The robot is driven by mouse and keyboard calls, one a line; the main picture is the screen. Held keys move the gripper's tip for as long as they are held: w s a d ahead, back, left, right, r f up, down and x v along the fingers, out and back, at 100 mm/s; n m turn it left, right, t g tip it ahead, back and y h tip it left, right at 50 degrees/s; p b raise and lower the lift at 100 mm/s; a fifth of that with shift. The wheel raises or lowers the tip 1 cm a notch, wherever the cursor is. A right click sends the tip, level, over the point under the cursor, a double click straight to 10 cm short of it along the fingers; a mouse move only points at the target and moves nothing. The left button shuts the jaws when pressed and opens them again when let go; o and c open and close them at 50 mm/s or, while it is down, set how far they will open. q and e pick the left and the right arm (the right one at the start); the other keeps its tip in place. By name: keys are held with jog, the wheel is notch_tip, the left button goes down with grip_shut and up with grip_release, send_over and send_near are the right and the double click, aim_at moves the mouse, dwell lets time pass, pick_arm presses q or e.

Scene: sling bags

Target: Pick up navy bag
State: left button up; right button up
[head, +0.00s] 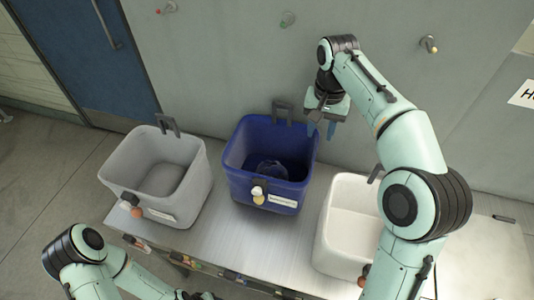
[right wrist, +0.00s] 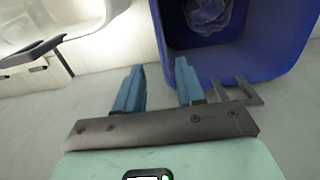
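The navy bag (head: 236,180) is a deep blue, open-topped, bin-like bag standing upright in the middle of the table. It has a dark strap loop (head: 283,110) at its back rim, and a bunched, bluish item (head: 270,170) lies inside. My right gripper (head: 322,130) is open and empty beside the bag's back right rim. In the right wrist view its two blue fingers (right wrist: 158,68) are spread, with nothing between them. The navy bag (right wrist: 245,58) and its loop (right wrist: 236,93) show just right of the fingers. My left arm is at the bottom left; its gripper is barely visible.
A grey bag (head: 195,190) stands left of the navy one and a white bag (head: 335,215) stands right, partly behind my right arm. The table (head: 232,235) has bare strips between them. Hooks (head: 287,19) stick out of the wall behind. A blue door (head: 85,60) is at left.

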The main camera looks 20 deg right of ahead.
aim_at(313, 161)
jog(key=f, duration=0.2)
jog(key=f+b, duration=0.1)
jog(key=f, duration=0.2)
jog(key=f+b, duration=0.1)
jog(key=f, duration=0.2)
jog(key=shift+s+f, duration=0.15)
jog(key=shift+s, duration=0.2)
notch_tip(313, 161, down, 5)
jog(key=shift+a+r+b, duration=0.1)
jog(key=shift+a+b, duration=0.05)
jog(key=shift+b, duration=0.2)
pick_arm(q)
jog(key=s+f, duration=0.3)
jog(key=shift+s+f, duration=0.35)
pick_arm(e)
jog(key=shift+w, duration=0.1)
grip_shut()
jog(key=shift+r, duration=0.15)
